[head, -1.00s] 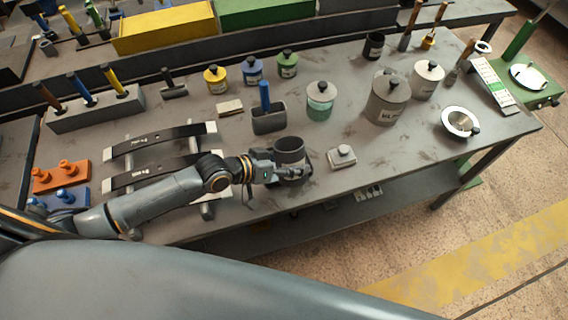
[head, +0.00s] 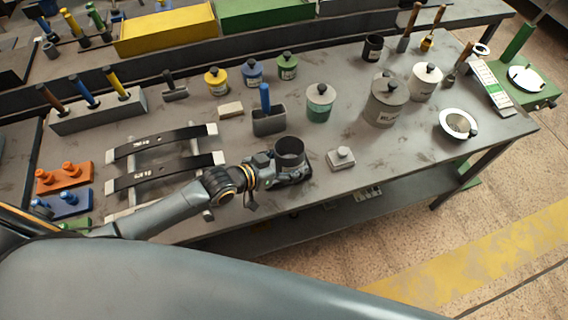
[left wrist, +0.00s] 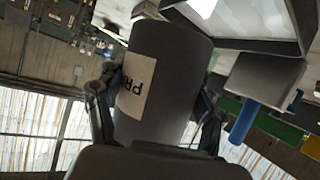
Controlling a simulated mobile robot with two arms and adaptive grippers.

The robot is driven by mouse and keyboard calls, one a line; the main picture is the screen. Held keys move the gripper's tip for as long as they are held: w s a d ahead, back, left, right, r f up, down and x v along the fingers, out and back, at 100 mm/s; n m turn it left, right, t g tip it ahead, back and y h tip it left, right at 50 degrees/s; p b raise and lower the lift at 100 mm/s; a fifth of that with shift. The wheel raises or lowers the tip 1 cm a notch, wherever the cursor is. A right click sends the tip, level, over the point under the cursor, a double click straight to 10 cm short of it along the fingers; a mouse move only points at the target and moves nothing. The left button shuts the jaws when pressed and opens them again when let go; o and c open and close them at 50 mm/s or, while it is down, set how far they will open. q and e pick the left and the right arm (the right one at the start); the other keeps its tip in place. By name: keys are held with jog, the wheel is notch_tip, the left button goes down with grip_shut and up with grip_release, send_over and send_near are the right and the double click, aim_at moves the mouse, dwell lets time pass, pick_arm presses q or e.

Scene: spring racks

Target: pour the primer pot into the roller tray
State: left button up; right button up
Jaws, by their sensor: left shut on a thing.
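The primer pot (head: 290,156) is a dark, open-topped cylinder near the table's front edge. In the left wrist view the pot (left wrist: 170,75) shows a white label reading "PR". My left gripper (head: 287,178) is shut on it, with a finger on each side in the wrist view (left wrist: 155,112). The pot looks upright in the head view; whether it is clear of the table I cannot tell. Behind it stands a dark grey box-like container (head: 268,125) with a blue handle, possibly the roller tray; it also shows in the wrist view (left wrist: 262,78). The pot's contents are hidden. My right gripper is not in view.
A small grey block (head: 341,159) lies right of the pot. A lidded pot with a green band (head: 319,112) and a large grey lidded pot (head: 385,105) stand behind. Black strips on a rack (head: 160,180) lie left. The table's front edge is close.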

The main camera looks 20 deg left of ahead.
pick_arm(q)
jog(key=shift+r+m+t+p, duration=0.5)
jog(key=shift+r+p, duration=0.85)
jog(key=shift+r, duration=0.5)
